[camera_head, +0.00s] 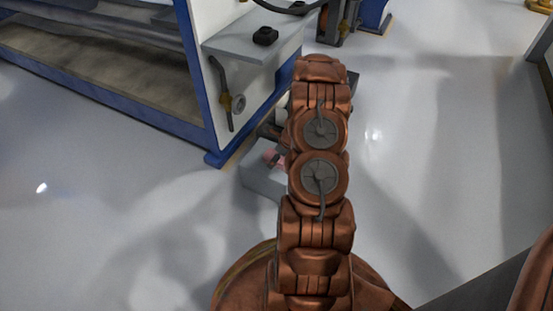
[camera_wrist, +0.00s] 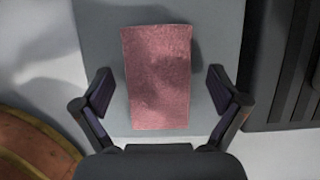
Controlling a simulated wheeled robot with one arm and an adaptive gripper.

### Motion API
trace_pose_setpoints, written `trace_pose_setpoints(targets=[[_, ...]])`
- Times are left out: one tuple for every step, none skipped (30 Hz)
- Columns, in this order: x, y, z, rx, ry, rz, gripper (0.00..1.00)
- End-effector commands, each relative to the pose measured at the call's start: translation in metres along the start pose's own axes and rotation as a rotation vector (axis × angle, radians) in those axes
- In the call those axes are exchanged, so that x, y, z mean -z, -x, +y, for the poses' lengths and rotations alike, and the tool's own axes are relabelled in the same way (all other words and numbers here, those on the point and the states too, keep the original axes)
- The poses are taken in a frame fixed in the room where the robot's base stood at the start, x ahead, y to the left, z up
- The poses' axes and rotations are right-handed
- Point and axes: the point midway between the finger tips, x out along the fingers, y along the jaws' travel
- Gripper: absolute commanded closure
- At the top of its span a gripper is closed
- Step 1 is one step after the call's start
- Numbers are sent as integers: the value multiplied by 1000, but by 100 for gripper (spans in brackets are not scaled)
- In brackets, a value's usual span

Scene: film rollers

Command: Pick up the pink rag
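The pink rag (camera_wrist: 158,75) lies flat on a grey surface (camera_wrist: 100,50) in the wrist view, a slightly tilted rectangle. My gripper (camera_wrist: 160,90) is open, with one dark finger to each side of the rag's lower part and a gap between each finger and the rag. The fingers appear to be above the rag; the exact height cannot be told. In the head view only a small bit of the rag (camera_head: 273,157) shows on the grey block (camera_head: 262,182), left of my arm. My arm hides the rest, and my gripper is mostly hidden there.
A blue and white machine frame (camera_head: 212,80) with a grey shelf (camera_head: 255,47) stands close behind and left of the block. A dark ribbed object (camera_wrist: 285,70) is at the right in the wrist view. The floor (camera_head: 430,150) to the right is clear.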

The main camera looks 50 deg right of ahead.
Motion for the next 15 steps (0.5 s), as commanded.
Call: trace_pose_setpoints(targets=[[0,0,0,0,0,0,9],[0,0,0,0,0,0,12],[0,0,0,0,0,0,17],[0,0,0,0,0,0,20],[0,0,0,0,0,0,23],[0,0,0,0,0,0,27],[0,0,0,0,0,0,30],[0,0,0,0,0,0,33],[0,0,0,0,0,0,38],[0,0,0,0,0,0,41],[0,0,0,0,0,0,44],[0,0,0,0,0,0,48],[0,0,0,0,0,0,51],[0,0,0,0,0,0,54],[0,0,0,0,0,0,58]])
